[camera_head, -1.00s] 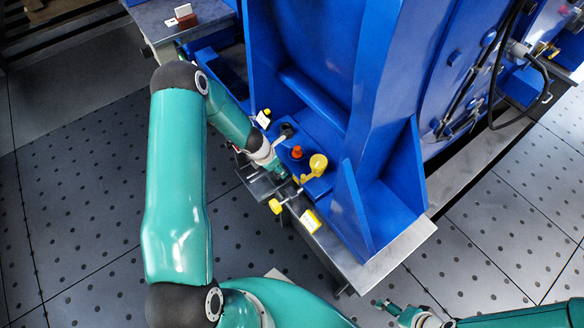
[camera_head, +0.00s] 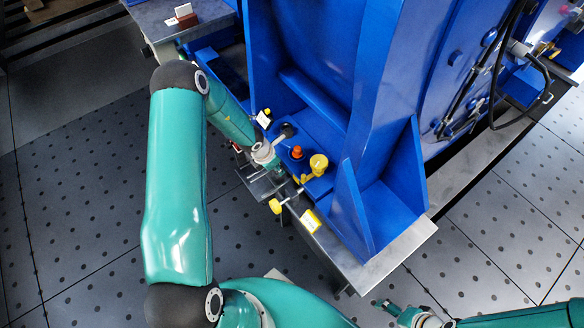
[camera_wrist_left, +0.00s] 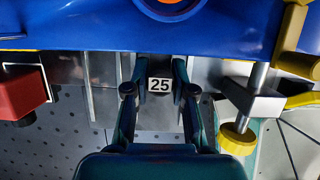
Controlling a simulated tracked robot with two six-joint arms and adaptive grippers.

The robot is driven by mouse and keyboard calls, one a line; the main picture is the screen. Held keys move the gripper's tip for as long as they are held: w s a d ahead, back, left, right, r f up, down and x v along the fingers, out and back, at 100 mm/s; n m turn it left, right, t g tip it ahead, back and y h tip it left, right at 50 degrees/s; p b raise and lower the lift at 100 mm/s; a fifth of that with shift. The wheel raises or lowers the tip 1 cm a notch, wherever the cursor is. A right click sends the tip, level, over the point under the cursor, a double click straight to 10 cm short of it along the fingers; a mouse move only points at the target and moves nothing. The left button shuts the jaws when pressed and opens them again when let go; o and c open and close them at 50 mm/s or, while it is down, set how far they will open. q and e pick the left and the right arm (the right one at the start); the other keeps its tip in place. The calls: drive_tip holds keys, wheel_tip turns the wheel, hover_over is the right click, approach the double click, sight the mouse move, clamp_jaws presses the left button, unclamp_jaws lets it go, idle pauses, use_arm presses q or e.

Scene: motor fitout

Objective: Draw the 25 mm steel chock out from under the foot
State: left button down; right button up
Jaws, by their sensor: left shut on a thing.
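The steel chock (camera_wrist_left: 160,85) shows in the left wrist view as a small face marked "25" between my left fingers. My left gripper (camera_wrist_left: 160,92) is shut on it, one finger at each side. The blue foot (camera_wrist_left: 100,30) lies just beyond the fingertips; I cannot tell how much of the chock is under it. In the head view my left gripper (camera_head: 275,167) is low at the foot's near left edge, and the chock is too small to make out. My right gripper (camera_head: 392,308) is at the bottom right, away from the foot; its jaw state is unclear.
A screw with a yellow knob (camera_wrist_left: 238,138) stands close right of my left gripper. A red block (camera_wrist_left: 20,97) is at its left. A yellow dial-like part (camera_head: 318,163) and an orange-capped bolt (camera_head: 297,152) sit on the foot. Open floor (camera_head: 90,200) lies left.

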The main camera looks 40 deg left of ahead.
use_arm(q)
drive_tip(key=shift+s+a+f+b, duration=0.1)
drive_tip(key=shift+s+a+b, duration=0.1)
drive_tip(key=shift+s+b, duration=1)
drive_tip(key=shift+b, duration=0.1)
drive_tip(key=shift+s+a+b, duration=0.25)
drive_tip(key=shift+s+b, duration=0.3)
drive_tip(key=shift+b, duration=0.05)
drive_tip(key=shift+s+a+b, duration=0.25)
drive_tip(key=shift+s+b, duration=0.3)
drive_tip(key=shift+s, duration=0.35)
drive_tip(key=shift+s+a+b, duration=0.2)
drive_tip(key=shift+s+b, duration=0.3)
drive_tip(key=shift+s, duration=0.35)
drive_tip(key=shift+s+a+b, duration=0.2)
drive_tip(key=shift+s+b, duration=0.05)
drive_tip(key=shift+s, duration=0.35)
drive_tip(key=shift+s+a+b, duration=0.15)
drive_tip(key=shift+s+b, duration=0.05)
drive_tip(key=shift+s, duration=0.4)
drive_tip(key=shift+r, duration=0.2)
drive_tip(key=shift+r, duration=0.15)
